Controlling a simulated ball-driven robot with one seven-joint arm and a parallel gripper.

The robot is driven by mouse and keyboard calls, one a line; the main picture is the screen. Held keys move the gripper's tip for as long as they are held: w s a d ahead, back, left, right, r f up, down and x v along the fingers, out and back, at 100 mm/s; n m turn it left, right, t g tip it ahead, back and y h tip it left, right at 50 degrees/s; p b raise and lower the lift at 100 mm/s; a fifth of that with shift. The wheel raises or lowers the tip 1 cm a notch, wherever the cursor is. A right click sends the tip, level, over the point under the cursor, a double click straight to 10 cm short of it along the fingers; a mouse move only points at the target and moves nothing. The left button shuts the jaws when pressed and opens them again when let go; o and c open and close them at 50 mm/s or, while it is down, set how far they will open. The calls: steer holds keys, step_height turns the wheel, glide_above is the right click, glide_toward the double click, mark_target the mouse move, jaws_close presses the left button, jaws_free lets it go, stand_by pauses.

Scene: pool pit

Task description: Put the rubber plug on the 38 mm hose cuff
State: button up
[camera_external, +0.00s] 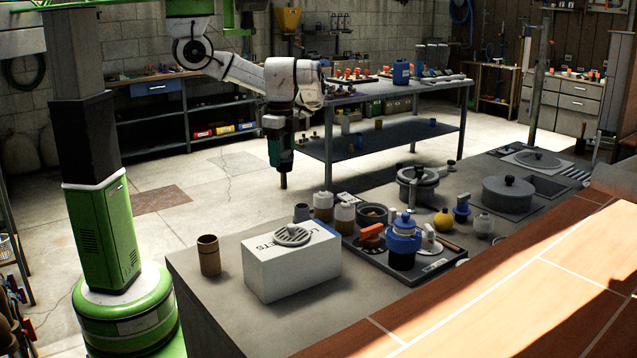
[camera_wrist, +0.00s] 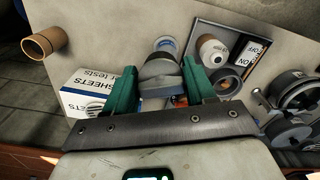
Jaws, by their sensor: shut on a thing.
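My gripper (camera_external: 283,172) hangs pointing down beyond the counter's far edge, in the air. In the wrist view its two green fingers (camera_wrist: 160,88) are shut on a dark grey, rounded piece that I take for the rubber plug (camera_wrist: 158,72). Its lower end shows as a dark stub in the external view (camera_external: 283,181). No size mark is readable, so I cannot tell which piece is the 38 mm hose cuff. Candidates are a small blue-grey cup (camera_external: 302,212), also behind the plug in the wrist view (camera_wrist: 166,43), and a brown tube (camera_external: 209,255), also at the wrist view's left (camera_wrist: 40,45).
A white box (camera_external: 292,268) with a round grate on top stands near the counter's front. Amber jars (camera_external: 323,205), a dark ring (camera_external: 372,214), a blue-topped pot (camera_external: 403,245) and lidded pots (camera_external: 507,194) crowd the counter. Bare counter lies around the brown tube.

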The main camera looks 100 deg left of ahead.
steer(key=w+f, duration=0.2)
steer(key=w+d+f, duration=0.1)
steer(key=w+f, duration=0.1)
steer(key=f, duration=0.1)
steer(key=shift+d, duration=0.1)
steer(key=shift+w+f+p, duration=0.25)
steer(key=shift+f+p, duration=0.15)
steer(key=shift+f, duration=0.6)
steer(key=shift+w+f+p, duration=0.2)
steer(key=shift+f+p, duration=0.15)
steer(key=shift+f, duration=0.65)
steer(key=shift+d+f, duration=0.1)
steer(key=shift+f, duration=0.05)
steer(key=o, duration=1)
steer(key=shift+o, duration=0.2)
step_height(320, 180, up, 12)
steer(key=b, duration=0.1)
steer(key=shift+r, duration=0.2)
